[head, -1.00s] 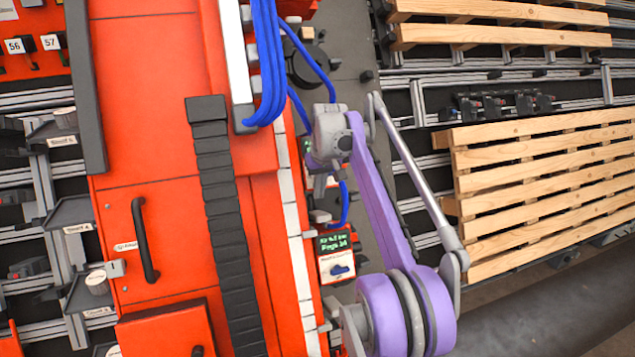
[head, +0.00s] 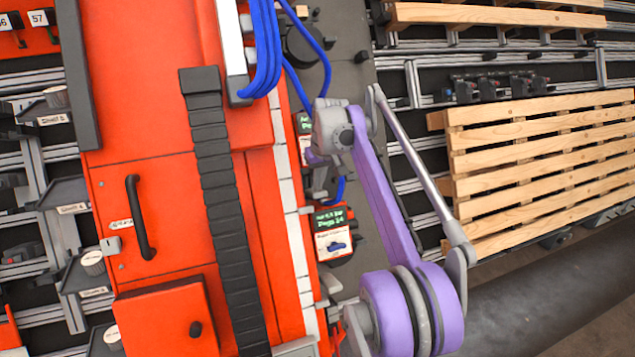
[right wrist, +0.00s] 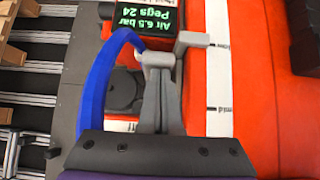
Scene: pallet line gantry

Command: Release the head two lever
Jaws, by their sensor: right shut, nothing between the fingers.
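My right gripper (head: 318,184) is by the red machine's right edge, between two small display boxes, and is partly hidden by my wrist. In the right wrist view its grey fingers (right wrist: 160,85) are shut and empty. A light grey lever-like bar (right wrist: 193,40) is just beyond the fingertips, below a display (right wrist: 148,17) reading "Air 6.5 bar Pegs 24". I cannot tell whether the fingertips touch the bar, or which head it belongs to. In the head view the lower display box (head: 332,218) has a blue knob (head: 338,246). My left gripper is not in view.
A blue hose (right wrist: 95,85) curves close beside the fingers. Blue hoses (head: 265,50) also hang above. The red cabinet (head: 165,215) with a black cable chain (head: 222,190) stands left. Wooden pallets (head: 540,160) are right. Dark floor shows at lower right.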

